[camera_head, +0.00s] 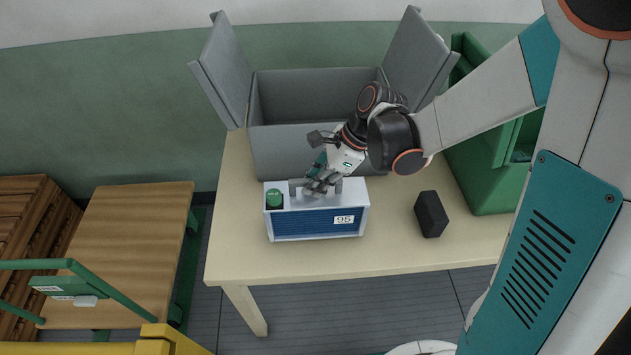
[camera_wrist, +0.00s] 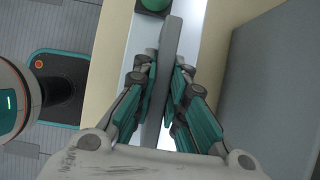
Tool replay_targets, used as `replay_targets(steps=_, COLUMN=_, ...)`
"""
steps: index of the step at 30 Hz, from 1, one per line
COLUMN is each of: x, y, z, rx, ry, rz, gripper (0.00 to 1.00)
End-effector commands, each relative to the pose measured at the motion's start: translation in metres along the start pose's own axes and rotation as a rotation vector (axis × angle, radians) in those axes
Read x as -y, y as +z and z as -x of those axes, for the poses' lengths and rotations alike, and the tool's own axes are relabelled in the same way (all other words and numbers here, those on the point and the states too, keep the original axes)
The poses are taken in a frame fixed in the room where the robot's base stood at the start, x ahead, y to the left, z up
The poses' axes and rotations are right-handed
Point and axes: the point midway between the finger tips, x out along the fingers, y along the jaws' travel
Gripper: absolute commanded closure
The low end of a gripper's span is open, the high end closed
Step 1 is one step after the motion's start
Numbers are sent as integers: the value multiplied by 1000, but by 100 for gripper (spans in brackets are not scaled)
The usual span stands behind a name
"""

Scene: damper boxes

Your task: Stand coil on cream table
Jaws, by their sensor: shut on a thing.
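The coil (camera_head: 315,223) is a pale box-shaped unit with a blue finned front, a "95" label, a green cap and a grey handle on top. It is upright over the cream table (camera_head: 300,266), in front of the grey box. I cannot tell whether its base touches the tabletop. My gripper (camera_head: 318,187) is above the coil, shut on its handle. In the wrist view, my gripper's fingers (camera_wrist: 168,95) close on both sides of the grey handle (camera_wrist: 171,40), and the green cap (camera_wrist: 154,4) shows at the top.
An open grey box (camera_head: 300,140) with raised flaps stands behind the coil. A small black block (camera_head: 431,214) lies to the right. A green bin (camera_head: 490,165) stands at the right end. A wooden-topped cart (camera_head: 125,245) is at the left. The table's front strip is clear.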

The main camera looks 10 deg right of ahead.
Motion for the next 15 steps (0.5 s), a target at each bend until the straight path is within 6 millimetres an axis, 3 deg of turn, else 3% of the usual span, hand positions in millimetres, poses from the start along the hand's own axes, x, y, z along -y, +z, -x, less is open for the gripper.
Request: replay_targets(steps=15, x=0, y=-1, z=-3, rx=2, ry=0, rz=0, gripper=100)
